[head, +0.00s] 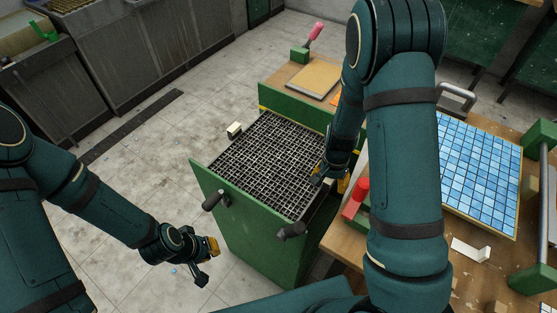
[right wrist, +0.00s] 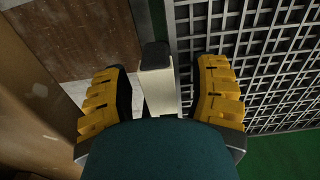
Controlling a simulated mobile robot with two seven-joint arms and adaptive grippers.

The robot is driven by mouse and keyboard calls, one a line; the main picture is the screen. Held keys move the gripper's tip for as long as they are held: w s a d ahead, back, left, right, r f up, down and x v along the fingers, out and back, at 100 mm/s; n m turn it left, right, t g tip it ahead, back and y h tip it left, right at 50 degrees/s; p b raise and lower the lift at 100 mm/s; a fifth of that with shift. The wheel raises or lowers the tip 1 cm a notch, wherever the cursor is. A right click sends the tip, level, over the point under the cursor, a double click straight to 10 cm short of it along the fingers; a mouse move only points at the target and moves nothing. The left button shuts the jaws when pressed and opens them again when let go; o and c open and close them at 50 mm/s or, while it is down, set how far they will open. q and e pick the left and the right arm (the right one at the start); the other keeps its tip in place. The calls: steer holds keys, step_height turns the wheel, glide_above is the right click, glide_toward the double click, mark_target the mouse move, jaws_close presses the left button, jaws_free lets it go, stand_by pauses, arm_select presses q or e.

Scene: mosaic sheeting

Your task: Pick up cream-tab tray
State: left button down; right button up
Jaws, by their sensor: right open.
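The tray (head: 262,150) is a dark open grid lying across the top of a green cabinet or drawer. A cream tab (head: 234,130) sticks up at its left edge. My right gripper (head: 322,175) is at the tray's right edge, partly hidden by its own arm. In the right wrist view its yellow fingers (right wrist: 160,92) are open on either side of a cream tab with a dark top (right wrist: 158,78), with gaps on both sides. The grid also shows there (right wrist: 270,60). My left gripper (head: 205,258) hangs empty over the floor at lower left; its opening is unclear.
The cabinet's green front (head: 255,235) carries two dark handles. A wooden bench with a blue mosaic sheet (head: 478,170) and a red block (head: 355,197) stands at right.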

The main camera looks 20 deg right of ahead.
steer(key=shift+f, duration=0.15)
steer(key=shift+c, duration=0.2)
jaws_close()
